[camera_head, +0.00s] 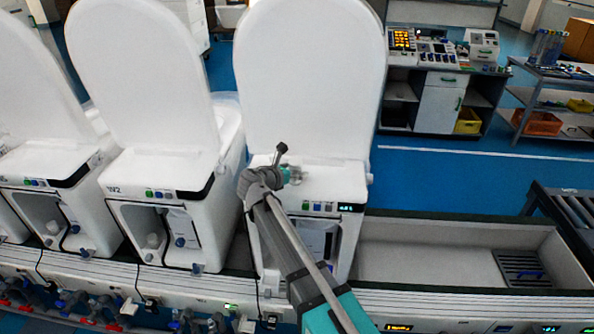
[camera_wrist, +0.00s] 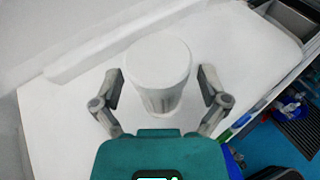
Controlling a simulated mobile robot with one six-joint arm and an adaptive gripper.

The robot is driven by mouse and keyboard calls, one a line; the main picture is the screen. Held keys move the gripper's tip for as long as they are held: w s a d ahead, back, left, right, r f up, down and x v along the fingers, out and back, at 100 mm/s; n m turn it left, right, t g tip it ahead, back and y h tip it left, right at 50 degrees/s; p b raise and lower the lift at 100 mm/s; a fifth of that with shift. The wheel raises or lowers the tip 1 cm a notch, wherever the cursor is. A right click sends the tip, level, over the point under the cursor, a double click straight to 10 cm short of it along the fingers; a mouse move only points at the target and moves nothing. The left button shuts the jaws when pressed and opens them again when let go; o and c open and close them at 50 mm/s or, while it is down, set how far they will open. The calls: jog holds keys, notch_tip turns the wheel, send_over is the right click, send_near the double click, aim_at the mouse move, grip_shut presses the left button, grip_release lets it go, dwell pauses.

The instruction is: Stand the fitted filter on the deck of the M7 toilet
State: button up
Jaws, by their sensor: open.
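A white cylindrical filter (camera_wrist: 158,62) with a round pale top and a greyer ribbed side is between the fingers of my gripper (camera_wrist: 160,76) in the wrist view. The fingers are spread, with a gap on each side of the filter. The filter appears to stand upright on the white deck (camera_wrist: 60,110). In the head view, my gripper (camera_head: 284,170) is over the front left of the deck (camera_head: 330,178) of the toilet with the raised lid. The filter cannot be made out clearly there. My arm hides part of that toilet's front, and its label cannot be read.
The raised white lid (camera_head: 312,80) stands behind the deck. Another toilet (camera_head: 165,190) with its lid up is to the left. An empty trough (camera_head: 430,245) with a dark grate (camera_head: 530,268) lies to the right. A workbench (camera_head: 440,95) stands at the back right.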

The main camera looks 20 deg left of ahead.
jog(key=shift+r, duration=0.15)
jog(key=shift+s+a+r+p, duration=0.1)
jog(key=shift+s+p, duration=0.15)
jog(key=shift+p, duration=0.05)
jog(key=p+v, duration=0.3)
jog(key=v, duration=0.8)
jog(key=shift+s, duration=0.2)
jog(key=shift+a+r, duration=0.1)
jog(key=w+d+f+m+g, duration=0.1)
jog(key=d+f+m+g, duration=0.3)
jog(key=d, duration=0.5)
jog(key=w+d+f+m+g+h, duration=0.1)
jog(key=d+m, duration=0.4)
jog(key=d, duration=0.4)
jog(key=w+d+f+m+g, duration=0.25)
jog(key=d+m, duration=0.25)
jog(key=d, duration=0.4)
jog(key=s+d+f+m+g+y, duration=0.2)
jog(key=s+d+m, duration=0.3)
jog(key=d+m, duration=0.4)
jog(key=s+d+f+m+g+y, duration=0.3)
jog(key=s+d+m, duration=0.3)
jog(key=d+m, duration=0.3)
jog(key=shift+s+d+f+g+y, duration=0.25)
jog(key=shift+d+g+y, duration=0.35)
jog(key=shift+d, duration=1.1)
